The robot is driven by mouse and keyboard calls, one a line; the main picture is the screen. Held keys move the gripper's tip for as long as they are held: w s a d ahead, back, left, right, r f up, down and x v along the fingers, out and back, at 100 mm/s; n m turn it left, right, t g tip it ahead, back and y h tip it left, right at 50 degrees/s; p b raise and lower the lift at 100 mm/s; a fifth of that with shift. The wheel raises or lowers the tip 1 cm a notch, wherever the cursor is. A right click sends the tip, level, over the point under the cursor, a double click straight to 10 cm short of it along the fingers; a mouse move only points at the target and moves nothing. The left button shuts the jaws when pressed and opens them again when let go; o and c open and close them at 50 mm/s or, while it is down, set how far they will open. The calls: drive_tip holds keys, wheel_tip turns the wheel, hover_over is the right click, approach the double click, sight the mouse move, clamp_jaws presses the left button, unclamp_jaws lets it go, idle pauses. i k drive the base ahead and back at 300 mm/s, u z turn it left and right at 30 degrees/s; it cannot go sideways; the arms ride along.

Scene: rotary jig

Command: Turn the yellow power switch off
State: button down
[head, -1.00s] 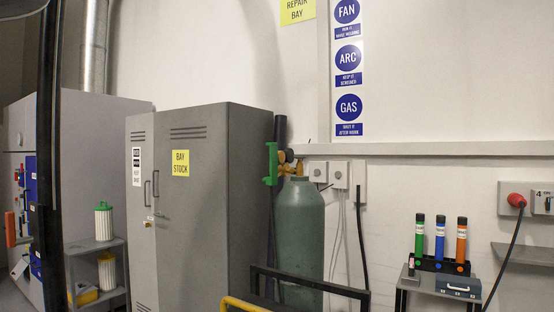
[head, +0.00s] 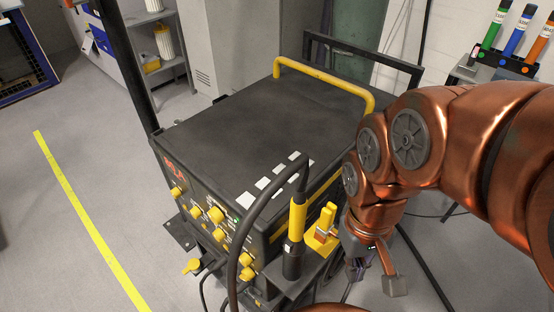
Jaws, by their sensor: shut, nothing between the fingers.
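A black power unit (head: 255,115) with a yellow top handle stands in the middle of the head view. Its front panel, facing lower left, bears several yellow knobs (head: 216,214). A yellow lever-shaped part (head: 191,266) shows at the panel's lower left, and a yellow upright piece on a yellow plate (head: 322,232) is at the unit's right side. I cannot tell for sure which is the power switch. My gripper (head: 362,268) is shut and empty, low beside the unit's right side, close to the yellow plate and partly hidden by my wrist.
A black and yellow torch (head: 296,235) stands in a holder at the unit's near corner, its thick cable arching in front of the panel. A shelf (head: 168,62) and a grey cabinet (head: 215,45) stand behind. The floor at left, with a yellow line (head: 90,220), is clear.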

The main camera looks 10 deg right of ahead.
sight(248, 274)
drive_tip(key=u, duration=0.5)
drive_tip(key=k, duration=1.25)
drive_tip(key=u, duration=0.6)
drive_tip(key=i, duration=0.8)
drive_tip(key=u, duration=0.3)
